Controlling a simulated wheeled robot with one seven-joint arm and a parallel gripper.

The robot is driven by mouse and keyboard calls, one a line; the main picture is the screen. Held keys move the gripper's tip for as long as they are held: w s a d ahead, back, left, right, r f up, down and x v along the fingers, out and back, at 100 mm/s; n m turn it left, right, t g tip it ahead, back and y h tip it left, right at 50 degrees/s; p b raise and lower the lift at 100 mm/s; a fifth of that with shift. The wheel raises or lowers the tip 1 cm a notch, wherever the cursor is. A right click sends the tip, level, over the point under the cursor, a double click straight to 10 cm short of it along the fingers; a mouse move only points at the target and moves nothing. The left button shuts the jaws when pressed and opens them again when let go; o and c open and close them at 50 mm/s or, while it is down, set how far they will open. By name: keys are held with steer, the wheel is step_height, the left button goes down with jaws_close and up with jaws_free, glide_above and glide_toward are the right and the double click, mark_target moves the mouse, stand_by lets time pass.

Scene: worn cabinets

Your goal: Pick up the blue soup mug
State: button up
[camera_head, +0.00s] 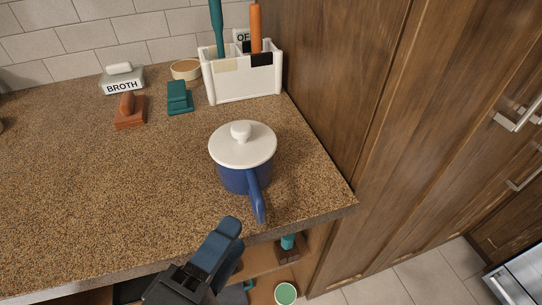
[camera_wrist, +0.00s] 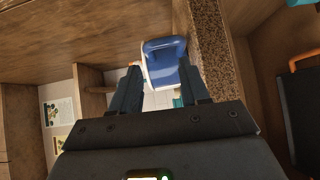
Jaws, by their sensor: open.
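The blue soup mug (camera_head: 245,178) stands upright on the speckled counter near its front right corner. It wears a white lid with a round knob, and its blue handle points toward the front edge. My gripper (camera_head: 226,243) is at the counter's front edge, just below and left of the handle tip, apart from the mug. In the wrist view my gripper (camera_wrist: 158,68) has its two fingers spread, with nothing held. A blue shape with a white rim (camera_wrist: 165,62) shows ahead between and beyond the fingertips; it looks like the mug.
A tall wooden cabinet (camera_head: 400,130) closes off the right. Items sit below the counter.

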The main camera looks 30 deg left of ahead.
mark_target(249, 174)
steer(key=shift+h, duration=0.3)
steer(key=shift+w+a+r+p, duration=0.25)
steer(key=shift+w+a, duration=0.1)
steer(key=shift+w, duration=0.9)
steer(key=shift+w+a+r+p, duration=0.2)
steer(key=shift+w+a, duration=0.2)
steer(key=shift+w, duration=0.9)
steer(key=shift+w+a+r+p, duration=0.25)
steer(key=shift+w+a, duration=0.1)
steer(key=shift+w, duration=0.9)
steer(key=shift+c, duration=0.3)
jaws_close()
